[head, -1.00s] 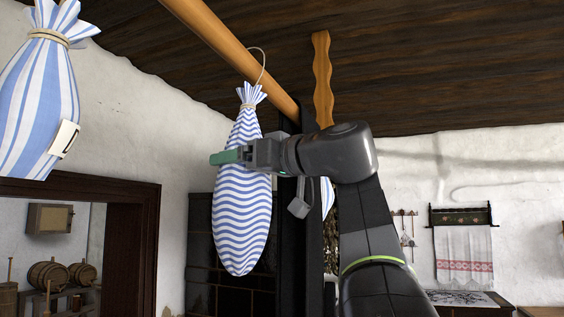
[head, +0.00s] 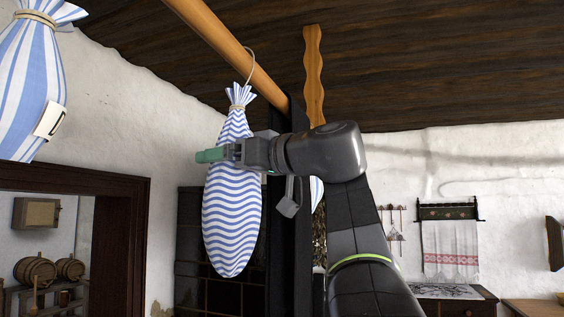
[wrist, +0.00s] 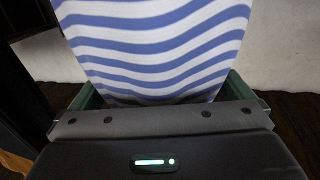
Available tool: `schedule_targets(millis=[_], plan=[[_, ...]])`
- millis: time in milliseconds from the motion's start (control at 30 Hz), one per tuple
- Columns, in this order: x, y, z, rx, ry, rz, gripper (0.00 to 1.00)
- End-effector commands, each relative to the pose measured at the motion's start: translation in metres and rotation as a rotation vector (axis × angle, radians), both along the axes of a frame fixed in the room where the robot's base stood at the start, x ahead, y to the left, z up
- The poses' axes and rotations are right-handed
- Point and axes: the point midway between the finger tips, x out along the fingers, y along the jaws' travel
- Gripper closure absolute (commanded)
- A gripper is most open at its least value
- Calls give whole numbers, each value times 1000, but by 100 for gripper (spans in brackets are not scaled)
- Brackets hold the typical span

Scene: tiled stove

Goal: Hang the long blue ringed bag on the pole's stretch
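The long bag with wavy blue and white rings (head: 234,215) hangs upright in the middle of the head view, tied near its ruffled top. My gripper (head: 205,156) is across its upper half, with a green finger showing on the left. In the wrist view the bag (wrist: 155,45) fills the space between the two green fingers, which flank it closely. A thin wire hook (head: 253,66) rises from the bag's top to the wooden pole (head: 225,45). It overlaps the pole in the picture; I cannot tell whether it rests over it.
Another bag (head: 30,85), with lengthwise stripes and a label, hangs at the upper left. Part of a further striped bag (head: 317,190) shows behind my arm. A wavy wooden board (head: 314,75) hangs from the dark ceiling. A dark tiled stove (head: 190,235) stands behind the bag.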

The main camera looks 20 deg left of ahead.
Motion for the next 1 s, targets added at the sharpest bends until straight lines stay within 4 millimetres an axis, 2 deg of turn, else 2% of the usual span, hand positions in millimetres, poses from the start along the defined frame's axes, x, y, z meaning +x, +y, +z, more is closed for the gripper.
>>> schedule_targets(millis=[233,1000], plan=[[-4,-15,0,1,-2,-4,0],[-37,-114,3,5,-5,-5,0]])
